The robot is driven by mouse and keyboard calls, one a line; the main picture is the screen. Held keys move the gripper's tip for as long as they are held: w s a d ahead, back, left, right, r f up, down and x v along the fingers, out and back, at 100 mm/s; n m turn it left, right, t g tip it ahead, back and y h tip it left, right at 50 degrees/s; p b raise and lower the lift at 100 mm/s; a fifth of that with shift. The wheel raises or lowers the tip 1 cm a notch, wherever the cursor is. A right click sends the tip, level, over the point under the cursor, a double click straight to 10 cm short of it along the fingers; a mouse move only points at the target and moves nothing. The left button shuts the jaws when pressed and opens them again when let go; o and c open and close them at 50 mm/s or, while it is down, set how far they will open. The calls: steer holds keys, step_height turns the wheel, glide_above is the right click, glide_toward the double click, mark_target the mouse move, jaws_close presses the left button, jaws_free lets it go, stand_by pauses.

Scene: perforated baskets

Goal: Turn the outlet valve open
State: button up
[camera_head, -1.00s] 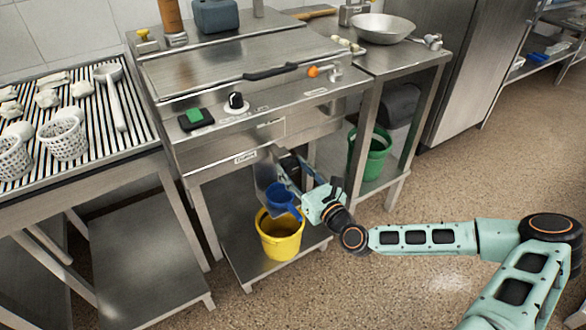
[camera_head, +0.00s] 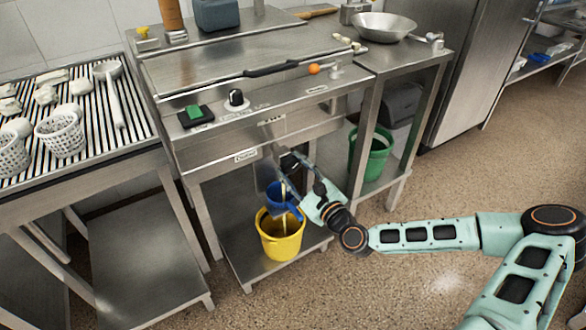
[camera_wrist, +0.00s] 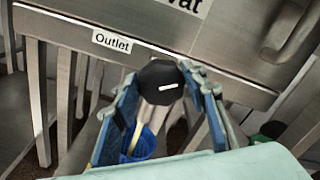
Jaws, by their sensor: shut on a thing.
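The outlet valve's black knob (camera_wrist: 161,82) has a white mark and sits below the "Outlet" label (camera_wrist: 112,41). My gripper (camera_wrist: 159,78) is shut on the knob, with one finger on each side. In the head view my gripper (camera_head: 290,163) is at the front of the steel vat (camera_head: 215,145), under its label. A thin pale yellow stream (camera_head: 283,190) runs down below the valve. It falls by the blue container (camera_head: 275,196), above the yellow bucket (camera_head: 281,245). The blue container also shows behind the fingers in the wrist view (camera_wrist: 146,146).
The bucket stands on a low steel shelf (camera_head: 238,262). A green bucket (camera_head: 376,160) is under the right table. Perforated baskets (camera_head: 61,138) sit on the slatted rack at left. The floor (camera_head: 430,190) at right is open apart from my arm.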

steer(key=n, duration=0.5)
steer(key=shift+a+f+n, duration=0.1)
steer(key=shift+f+n, duration=0.1)
steer(key=shift+n, duration=0.1)
steer(key=n, duration=0.5)
steer(key=shift+f+b, duration=0.1)
steer(key=shift+b, duration=0.3)
steer(key=shift+n, duration=0.3)
steer(key=o, duration=1.1)
steer(key=shift+o, duration=0.2)
steer(key=shift+s, duration=0.1)
steer(key=v, duration=1.2)
